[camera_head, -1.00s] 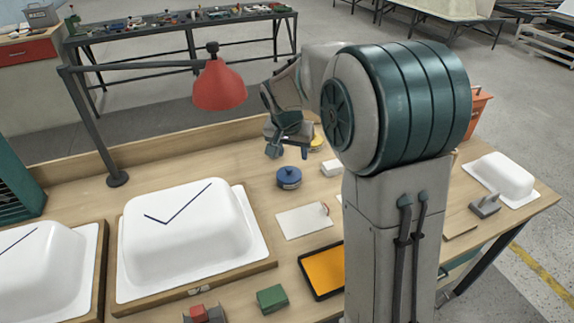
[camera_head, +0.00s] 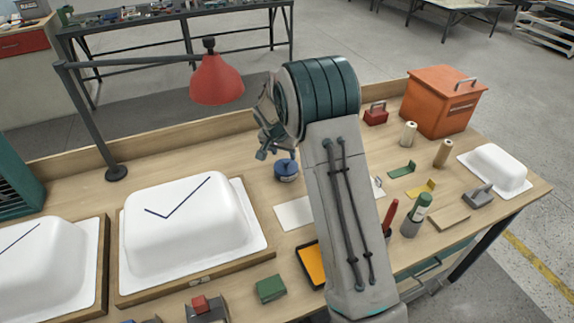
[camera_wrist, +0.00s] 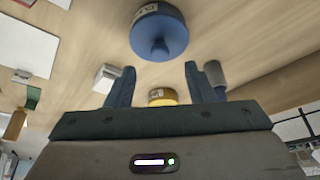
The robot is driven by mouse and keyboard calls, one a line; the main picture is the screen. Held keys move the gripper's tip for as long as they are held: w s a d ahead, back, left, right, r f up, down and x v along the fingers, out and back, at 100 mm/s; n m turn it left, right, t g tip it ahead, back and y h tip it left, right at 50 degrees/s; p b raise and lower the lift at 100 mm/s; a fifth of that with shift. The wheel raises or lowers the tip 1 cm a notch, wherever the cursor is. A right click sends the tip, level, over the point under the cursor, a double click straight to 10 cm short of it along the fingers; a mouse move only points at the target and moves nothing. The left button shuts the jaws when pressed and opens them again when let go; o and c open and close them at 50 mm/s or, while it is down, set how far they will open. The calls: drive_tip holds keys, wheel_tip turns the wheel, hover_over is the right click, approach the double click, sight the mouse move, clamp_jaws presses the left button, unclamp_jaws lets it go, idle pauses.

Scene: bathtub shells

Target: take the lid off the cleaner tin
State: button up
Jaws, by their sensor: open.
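A round blue tin (camera_head: 286,171) with a knobbed blue lid stands on the wooden bench, just beyond the white sheet. The blue tin also shows at the top of the wrist view (camera_wrist: 160,32), with its knob toward my fingers and a pale label whose words I cannot read. My gripper (camera_head: 277,152) is open and empty, above and slightly left of the tin in the head view. In the wrist view the tin lies beyond the gap between my open fingers (camera_wrist: 159,84), apart from them. A yellow tin (camera_wrist: 162,96) shows between the fingers, partly hidden by my gripper.
A red lamp (camera_head: 217,80) hangs left of my gripper. White shells (camera_head: 190,225) fill the bench's left. An orange box (camera_head: 440,103), bottles (camera_head: 418,207) and small brackets (camera_head: 402,169) stand right of my arm. A white sheet (camera_head: 292,213) lies in front of the tin.

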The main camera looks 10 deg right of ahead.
sight(286, 160)
drive_tip(key=shift+p+x, duration=0.85)
drive_tip(key=shift+x, duration=1.85)
clamp_jaws()
